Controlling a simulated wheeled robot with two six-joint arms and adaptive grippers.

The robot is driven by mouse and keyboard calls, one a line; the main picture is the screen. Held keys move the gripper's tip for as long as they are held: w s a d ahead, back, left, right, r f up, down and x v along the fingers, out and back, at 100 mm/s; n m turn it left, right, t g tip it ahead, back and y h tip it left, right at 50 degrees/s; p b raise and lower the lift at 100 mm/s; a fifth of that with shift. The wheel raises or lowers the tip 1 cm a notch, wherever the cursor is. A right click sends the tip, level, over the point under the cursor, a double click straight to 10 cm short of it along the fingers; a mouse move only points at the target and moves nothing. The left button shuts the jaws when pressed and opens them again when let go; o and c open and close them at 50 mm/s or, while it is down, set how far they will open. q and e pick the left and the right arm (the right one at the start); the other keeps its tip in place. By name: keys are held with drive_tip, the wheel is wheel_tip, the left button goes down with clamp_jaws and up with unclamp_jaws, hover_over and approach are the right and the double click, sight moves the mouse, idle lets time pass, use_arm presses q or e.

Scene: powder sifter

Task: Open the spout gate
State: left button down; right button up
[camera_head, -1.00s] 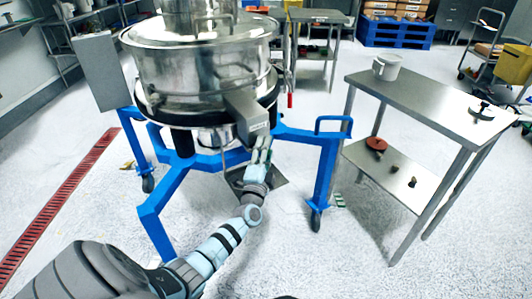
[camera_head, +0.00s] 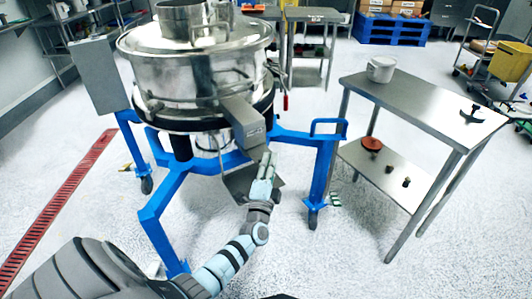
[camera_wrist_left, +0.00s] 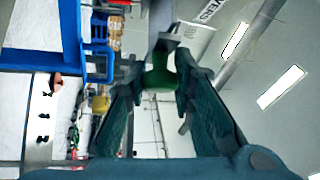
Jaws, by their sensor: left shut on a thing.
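The steel sifter (camera_head: 195,75) stands on a blue frame, with its grey box-shaped spout (camera_head: 243,122) pointing down toward the front right. My left gripper (camera_head: 268,162) is at the lower right end of the spout. In the left wrist view its two fingers reach in from both sides and are shut on a green handle (camera_wrist_left: 160,74). The handle sits just below the lettered spout end (camera_wrist_left: 194,38). In the head view the gripper hides the handle, and I cannot tell how far the gate stands open. My right gripper is out of view.
The blue frame (camera_head: 318,175) has a leg and caster right of my gripper. A steel table (camera_head: 430,100) at the right holds a white container (camera_head: 381,69), with small parts on its lower shelf. A dark flat plate (camera_head: 238,184) lies below the spout. The floor in front is clear.

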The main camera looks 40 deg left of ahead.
use_arm(q)
drive_tip(key=c, duration=1.5)
unclamp_jaws()
drive_tip(key=shift+o, duration=0.8)
drive_tip(key=v, duration=1.2)
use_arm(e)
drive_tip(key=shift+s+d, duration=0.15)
